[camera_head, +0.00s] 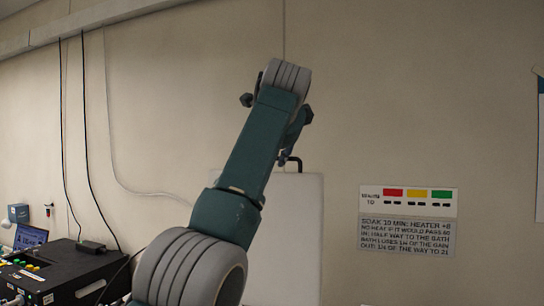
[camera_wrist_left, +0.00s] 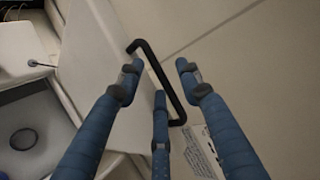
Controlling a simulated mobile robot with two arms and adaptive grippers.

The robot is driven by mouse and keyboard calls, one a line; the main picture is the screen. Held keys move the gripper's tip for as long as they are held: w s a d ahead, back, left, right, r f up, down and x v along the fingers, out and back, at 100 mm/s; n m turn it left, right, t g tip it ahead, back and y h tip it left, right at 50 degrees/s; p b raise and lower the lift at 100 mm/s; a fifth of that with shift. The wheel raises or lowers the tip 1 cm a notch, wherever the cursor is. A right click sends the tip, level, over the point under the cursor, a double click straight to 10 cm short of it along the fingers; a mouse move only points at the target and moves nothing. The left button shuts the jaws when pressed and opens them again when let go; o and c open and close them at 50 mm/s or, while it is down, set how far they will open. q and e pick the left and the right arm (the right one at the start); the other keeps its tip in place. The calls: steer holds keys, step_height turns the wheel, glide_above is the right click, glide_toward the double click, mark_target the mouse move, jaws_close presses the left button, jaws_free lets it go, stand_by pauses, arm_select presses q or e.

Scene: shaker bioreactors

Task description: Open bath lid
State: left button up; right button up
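The bath lid is a white panel (camera_head: 290,235) standing upright in front of the wall in the head view, partly hidden by my arm. It shows at a slant in the left wrist view (camera_wrist_left: 98,70). Its black bar handle (camera_wrist_left: 160,75) lies between the fingers of my left gripper (camera_wrist_left: 159,80). The fingers are spread, with gaps between the tips; whether one touches the handle I cannot tell. In the head view the handle (camera_head: 291,160) shows at the lid's top edge, and my arm hides most of the gripper. My right gripper is not in view.
A grey basin with a dark round spot (camera_wrist_left: 24,138) is at the left in the wrist view. A black box with coloured buttons (camera_head: 60,275) and a laptop (camera_head: 30,237) stand at lower left in the head view. A wall sign (camera_head: 407,237) hangs right of the lid.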

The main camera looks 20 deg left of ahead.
arm_select(q)
steer(key=v, duration=1.2)
steer(key=shift+d, duration=0.3)
steer(key=shift+w, duration=0.1)
